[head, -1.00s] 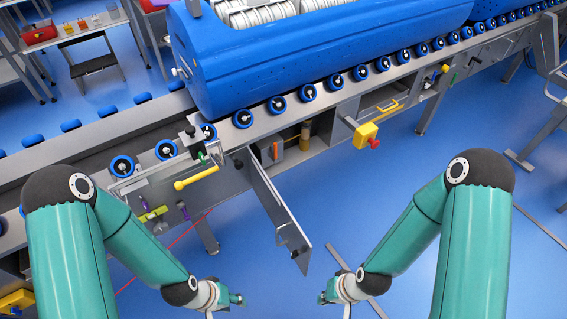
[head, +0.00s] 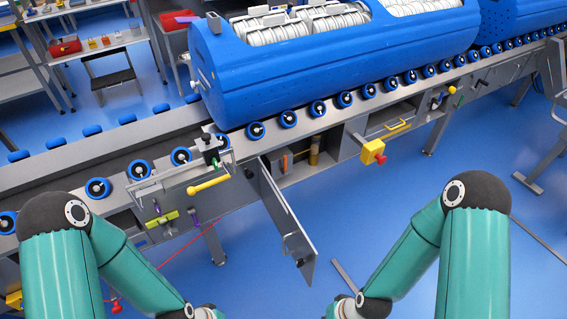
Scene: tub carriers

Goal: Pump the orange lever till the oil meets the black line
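An orange lever (head: 285,162) stands in an open compartment under the conveyor, behind a hinged grey door (head: 287,222) that hangs open. To its right in the same compartment is an amber cylinder (head: 314,151), which looks like the oil glass. The oil level and a black line are too small to make out. My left gripper (head: 210,314) and my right gripper (head: 335,314) are at the bottom edge, mostly cut off, well below and in front of the compartment. Their fingers do not show, and neither is near the lever.
A blue tub carrier (head: 330,70) rests on the wheeled conveyor. A yellow bar handle (head: 209,184) is left of the compartment. A yellow box with a red knob (head: 373,152) juts out at its right. The open door sticks out toward me. The blue floor in front is mostly clear.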

